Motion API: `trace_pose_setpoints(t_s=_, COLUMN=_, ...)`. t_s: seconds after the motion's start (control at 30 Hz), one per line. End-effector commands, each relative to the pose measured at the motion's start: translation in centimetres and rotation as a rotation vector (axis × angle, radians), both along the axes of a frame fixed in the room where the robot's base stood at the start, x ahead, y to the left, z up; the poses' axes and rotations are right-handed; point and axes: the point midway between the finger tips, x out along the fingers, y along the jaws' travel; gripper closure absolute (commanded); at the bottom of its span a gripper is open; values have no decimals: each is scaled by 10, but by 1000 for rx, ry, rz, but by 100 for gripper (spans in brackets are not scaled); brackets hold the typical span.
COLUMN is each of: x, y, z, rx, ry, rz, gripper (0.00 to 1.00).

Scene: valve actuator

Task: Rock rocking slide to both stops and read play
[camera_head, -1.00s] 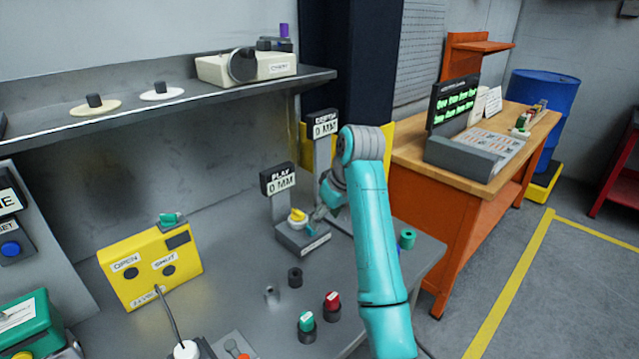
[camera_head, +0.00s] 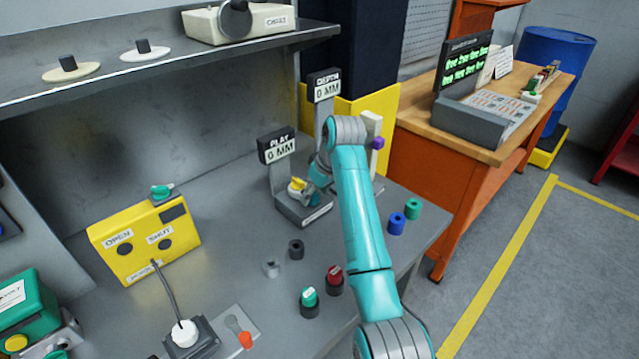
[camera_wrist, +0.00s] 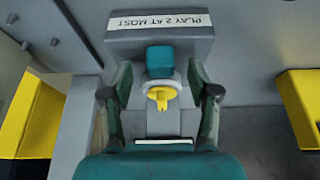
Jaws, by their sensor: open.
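The play fixture stands on the grey bench, with a grey base (camera_head: 303,213) and a display (camera_head: 277,146) reading PLAY 0 MM. A yellow piece (camera_head: 297,185) sits on top of the base. In the wrist view, a teal block (camera_wrist: 160,61) with the yellow piece (camera_wrist: 162,97) below it lies between my fingers. A label on the base (camera_wrist: 158,20) reads PLAY 2 AT MOST. My gripper (camera_wrist: 160,82) is open, one finger on each side of the block, with gaps visible. In the head view, my gripper (camera_head: 313,182) is at the fixture and partly hides it.
A display (camera_head: 324,86) reading DEPTH 0 MM stands behind my arm. A yellow OPEN/SHUT box (camera_head: 145,240) is at left. Red (camera_head: 334,274), green (camera_head: 309,297) and blue (camera_head: 397,223) pieces stand around my arm. The shelf (camera_head: 170,72) overhangs the bench's back.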

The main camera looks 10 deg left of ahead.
Motion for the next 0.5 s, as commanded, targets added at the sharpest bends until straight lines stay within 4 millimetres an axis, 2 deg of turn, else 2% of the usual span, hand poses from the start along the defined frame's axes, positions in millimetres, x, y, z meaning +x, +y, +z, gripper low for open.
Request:
trace_pose_setpoints(t_s=0.2, x=3, y=4, z=-12, rx=0, ry=0, rz=0, gripper=40)
trace_pose_setpoints(t_s=0.47, x=3, y=4, z=-13, rx=0, ry=0, rz=0, gripper=40)
trace_pose_setpoints(t_s=0.5, x=3, y=4, z=-13, rx=0, ry=0, rz=0, gripper=42)
